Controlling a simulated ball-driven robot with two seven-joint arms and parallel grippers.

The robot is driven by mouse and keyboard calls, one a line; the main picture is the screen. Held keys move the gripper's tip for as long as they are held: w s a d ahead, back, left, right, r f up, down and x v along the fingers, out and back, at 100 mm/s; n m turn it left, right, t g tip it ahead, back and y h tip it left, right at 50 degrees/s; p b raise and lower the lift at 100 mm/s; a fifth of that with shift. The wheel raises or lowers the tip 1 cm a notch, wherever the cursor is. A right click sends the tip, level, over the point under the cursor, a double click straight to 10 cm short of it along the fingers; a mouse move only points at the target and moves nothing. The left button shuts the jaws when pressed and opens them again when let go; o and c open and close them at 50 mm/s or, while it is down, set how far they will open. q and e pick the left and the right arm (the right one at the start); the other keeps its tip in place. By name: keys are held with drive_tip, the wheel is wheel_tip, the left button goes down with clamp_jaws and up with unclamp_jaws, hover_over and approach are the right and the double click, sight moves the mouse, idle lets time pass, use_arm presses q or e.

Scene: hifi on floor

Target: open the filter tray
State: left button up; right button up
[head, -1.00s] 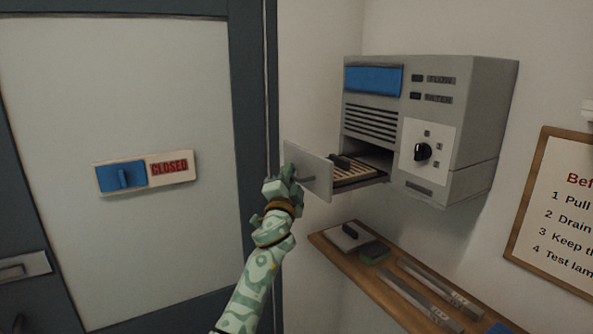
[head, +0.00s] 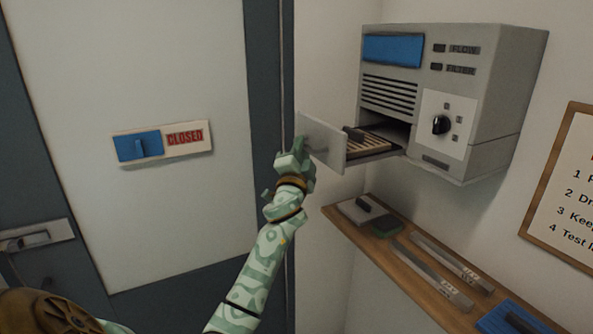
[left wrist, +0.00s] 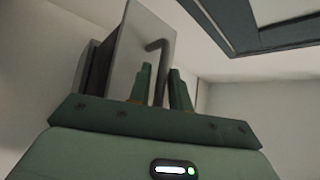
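The filter tray (head: 325,143) is pulled out of the grey wall unit (head: 470,60), with its slatted insert showing behind the pale front panel. In the left wrist view the tray's front panel (left wrist: 127,55) stands upright, with a dark bent bar handle (left wrist: 158,70). My left gripper (head: 304,152) is at the handle in the head view. Its fingers (left wrist: 160,88) stand on either side of the handle bar, with small gaps visible, so it looks open around the bar. The exact depth of the bar between the fingers is hard to tell. My right gripper is not in view.
A wooden shelf (head: 408,262) below the unit holds a dark-handled plate, a green block, metal strips and a blue item (head: 520,318). A door (head: 190,60) with a blue slider and CLOSED sign (head: 185,138) is at left. A notice board (head: 570,185) hangs at right.

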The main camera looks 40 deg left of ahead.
use_arm(q)
drive_tip(key=b+v, duration=0.3)
drive_tip(key=v, duration=1.2)
drive_tip(key=shift+s+d, duration=0.15)
